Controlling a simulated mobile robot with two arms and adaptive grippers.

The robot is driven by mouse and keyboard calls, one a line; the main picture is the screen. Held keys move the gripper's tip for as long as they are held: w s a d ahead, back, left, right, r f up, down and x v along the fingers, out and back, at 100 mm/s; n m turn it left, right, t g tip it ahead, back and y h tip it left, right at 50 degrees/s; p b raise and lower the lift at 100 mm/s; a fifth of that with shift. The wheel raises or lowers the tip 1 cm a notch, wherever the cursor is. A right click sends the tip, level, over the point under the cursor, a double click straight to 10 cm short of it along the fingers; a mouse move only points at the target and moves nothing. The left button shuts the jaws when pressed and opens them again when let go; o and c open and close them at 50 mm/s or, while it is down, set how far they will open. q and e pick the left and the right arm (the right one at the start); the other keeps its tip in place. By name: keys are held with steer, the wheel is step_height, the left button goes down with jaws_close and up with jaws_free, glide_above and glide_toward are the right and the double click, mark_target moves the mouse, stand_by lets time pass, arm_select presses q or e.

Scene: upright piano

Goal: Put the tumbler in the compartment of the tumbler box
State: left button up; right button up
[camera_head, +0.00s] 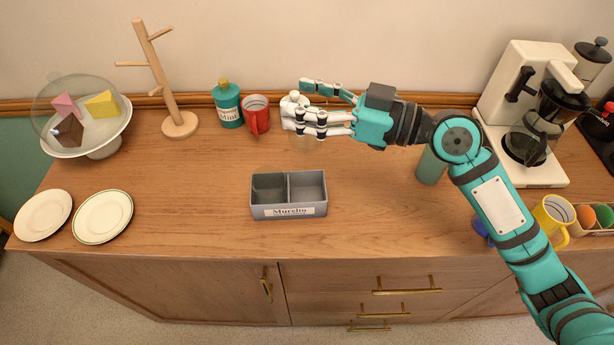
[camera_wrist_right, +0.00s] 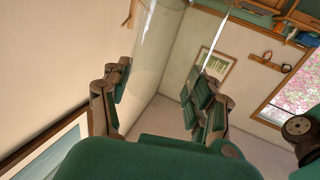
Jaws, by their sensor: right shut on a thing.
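The tumbler box (camera_head: 289,213) is a grey open box with two compartments and a white label, on the middle of the counter. Its right compartment (camera_head: 307,185) looks empty. Its left compartment (camera_head: 269,188) looks darker and greenish inside; I cannot tell whether a glass stands there. My right gripper (camera_head: 298,106) is behind and above the box, beside the red mug. It is shut on a clear tumbler, which shows as see-through glass between the fingers in the right wrist view (camera_wrist_right: 162,42). In the head view the tumbler is mostly hidden or too faint. My left gripper is out of view.
A red mug (camera_head: 256,116), a teal bottle (camera_head: 228,105) and a wooden mug tree (camera_head: 180,124) stand at the back. Plates (camera_head: 103,217) and a domed cake stand (camera_head: 103,150) are left. A green cylinder (camera_head: 431,168) and coffee maker (camera_head: 530,100) are right. Counter around the box is clear.

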mark_target(307, 151)
steer(key=f, duration=0.6)
steer(key=s+f, duration=0.1)
steer(key=f, duration=0.2)
steer(key=shift+f+p, duration=0.3)
steer(key=shift+f, duration=0.1)
step_height(307, 151, down, 7)
steer(key=shift+w+f+p, duration=0.15)
steer(key=shift+f+p, duration=0.05)
steer(key=shift+p, duration=0.1)
steer(key=shift+f, duration=0.1)
steer(key=shift+f+b, duration=0.15)
steer(key=shift+b, duration=0.15)
steer(key=o, duration=1.7)
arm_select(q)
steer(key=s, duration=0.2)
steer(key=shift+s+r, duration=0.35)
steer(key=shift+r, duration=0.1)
